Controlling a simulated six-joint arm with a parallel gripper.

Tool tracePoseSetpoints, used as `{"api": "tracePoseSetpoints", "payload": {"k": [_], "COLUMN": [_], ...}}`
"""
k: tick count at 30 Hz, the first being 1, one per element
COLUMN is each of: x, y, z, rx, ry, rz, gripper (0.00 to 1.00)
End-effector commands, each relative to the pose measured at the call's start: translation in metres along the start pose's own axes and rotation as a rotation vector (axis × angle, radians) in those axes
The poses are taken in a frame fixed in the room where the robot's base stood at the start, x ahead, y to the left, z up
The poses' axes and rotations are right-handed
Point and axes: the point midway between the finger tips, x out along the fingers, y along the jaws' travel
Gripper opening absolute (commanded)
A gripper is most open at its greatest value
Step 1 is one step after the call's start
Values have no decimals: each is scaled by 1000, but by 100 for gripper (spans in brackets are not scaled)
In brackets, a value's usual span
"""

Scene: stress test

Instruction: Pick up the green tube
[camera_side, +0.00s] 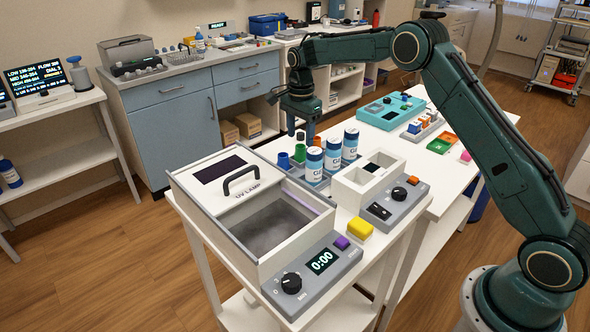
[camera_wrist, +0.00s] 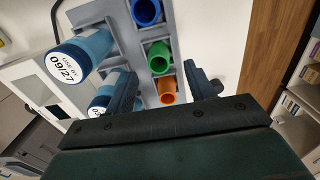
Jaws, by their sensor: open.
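The green tube (camera_side: 299,153) stands in a grey rack in the side view, between a blue tube (camera_side: 284,161) and an orange tube (camera_side: 317,141). In the wrist view the open-topped green tube (camera_wrist: 158,58) sits between the blue tube (camera_wrist: 146,12) and the orange tube (camera_wrist: 166,91). My gripper (camera_side: 301,131) points down above the tubes. In the wrist view its two fingers (camera_wrist: 160,72) are apart, one on each side of the tube row, with nothing held. The exact height gap to the green tube is hard to tell.
Several white-and-blue labelled bottles (camera_side: 333,154) stand close beside the tubes in the rack (camera_wrist: 132,40). A UV lamp box (camera_side: 238,205) and a white device (camera_side: 368,178) stand in front. A teal case (camera_side: 391,111) lies behind on the white table.

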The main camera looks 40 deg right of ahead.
Motion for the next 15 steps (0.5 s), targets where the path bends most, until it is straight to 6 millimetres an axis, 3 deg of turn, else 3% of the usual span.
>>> {"api": "tracePoseSetpoints", "payload": {"k": [9, 15], "x": [35, 46], "y": [2, 2], "z": [1, 1], "rx": [0, 0], "ry": [-1, 0], "rz": [4, 2], "gripper": [54, 54]}}
